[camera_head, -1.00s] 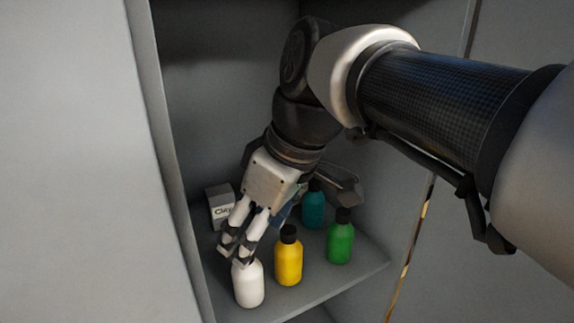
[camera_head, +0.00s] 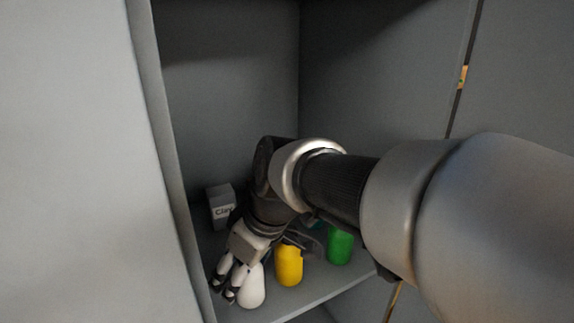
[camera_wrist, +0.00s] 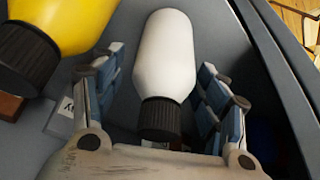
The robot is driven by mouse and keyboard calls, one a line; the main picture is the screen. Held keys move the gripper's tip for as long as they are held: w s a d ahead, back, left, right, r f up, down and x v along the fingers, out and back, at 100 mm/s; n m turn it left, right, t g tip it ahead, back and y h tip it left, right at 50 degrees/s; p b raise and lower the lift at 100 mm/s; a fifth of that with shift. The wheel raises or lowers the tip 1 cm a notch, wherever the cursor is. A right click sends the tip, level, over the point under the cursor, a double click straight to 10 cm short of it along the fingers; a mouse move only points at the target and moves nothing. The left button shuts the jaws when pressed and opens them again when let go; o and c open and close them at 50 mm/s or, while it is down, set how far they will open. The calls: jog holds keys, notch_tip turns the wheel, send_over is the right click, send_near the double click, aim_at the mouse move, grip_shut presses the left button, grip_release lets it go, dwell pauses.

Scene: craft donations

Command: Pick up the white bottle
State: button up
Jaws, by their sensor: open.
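The white bottle (camera_head: 253,290) stands near the front left of the cabinet shelf. In the wrist view the white bottle (camera_wrist: 166,58) shows its dark cap between the two fingers of my gripper (camera_wrist: 160,98). The fingers are open, one on each side, with visible gaps to the bottle. In the head view my gripper (camera_head: 229,284) is low over the bottle and hides its cap and upper left part.
A yellow bottle (camera_head: 289,268) stands close to the right of the white one; it also shows in the wrist view (camera_wrist: 78,20). A green bottle (camera_head: 340,247) is further right. A clay box (camera_head: 221,208) stands behind. The cabinet's left wall (camera_head: 172,190) is close by.

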jog(key=c, duration=1.3)
jog(key=shift+o, duration=0.2)
jog(key=shift+r, duration=0.1)
